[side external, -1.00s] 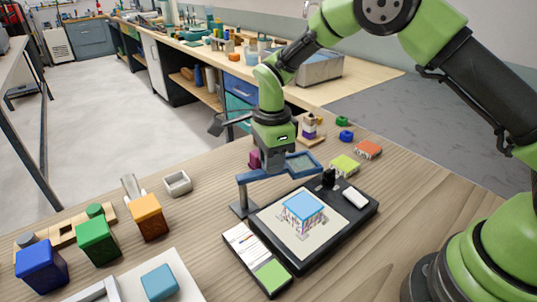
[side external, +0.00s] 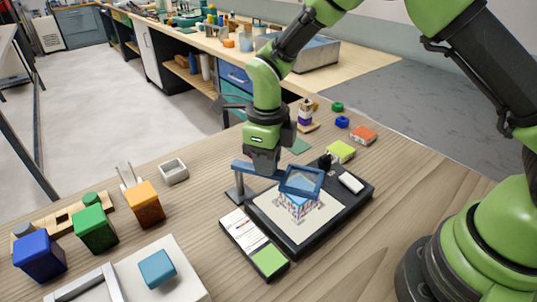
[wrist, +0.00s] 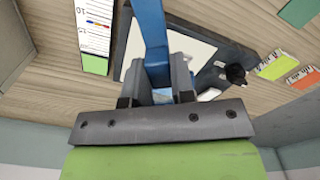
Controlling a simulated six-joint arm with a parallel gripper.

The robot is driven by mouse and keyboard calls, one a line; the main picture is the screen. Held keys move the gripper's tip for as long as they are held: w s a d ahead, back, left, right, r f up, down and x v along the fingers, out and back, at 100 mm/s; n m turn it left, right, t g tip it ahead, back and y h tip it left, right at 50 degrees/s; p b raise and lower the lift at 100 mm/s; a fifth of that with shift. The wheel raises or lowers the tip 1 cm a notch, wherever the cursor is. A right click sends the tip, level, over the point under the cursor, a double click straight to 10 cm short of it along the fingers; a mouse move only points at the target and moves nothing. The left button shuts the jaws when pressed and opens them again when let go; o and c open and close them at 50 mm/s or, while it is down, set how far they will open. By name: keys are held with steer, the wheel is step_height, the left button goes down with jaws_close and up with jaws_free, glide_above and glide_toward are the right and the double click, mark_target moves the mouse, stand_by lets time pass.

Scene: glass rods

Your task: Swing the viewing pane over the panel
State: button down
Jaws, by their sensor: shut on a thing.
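The viewing pane (side external: 302,181) is a clear square in a blue frame on a blue arm (side external: 252,171) that runs from a grey post (side external: 237,190). The panel (side external: 313,228) is a pale sheet with a building drawing, set in a black base. In the side view the pane covers the upper part of the drawing; the lower part shows uncovered. My gripper (side external: 262,172) is shut on the blue arm, between post and pane. In the wrist view my gripper (wrist: 160,78) has its fingers either side of the blue arm (wrist: 150,30). The pane itself is hidden there.
A card with a green square (side external: 268,260) lies beside the base. A white eraser-like block (side external: 351,183) and a black knob (side external: 325,162) sit on the base. Coloured blocks, including a lime one (side external: 340,151), stand behind. An orange block (side external: 145,205) stands left.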

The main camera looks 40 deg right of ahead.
steer(key=shift+a, duration=0.1)
stand_by(0.5)
steer(key=c, duration=1)
jaws_free()
steer(key=shift+o, duration=0.2)
steer(key=shift+r, duration=0.1)
step_height(320, 180, up, 9)
steer(key=shift+r, duration=0.4)
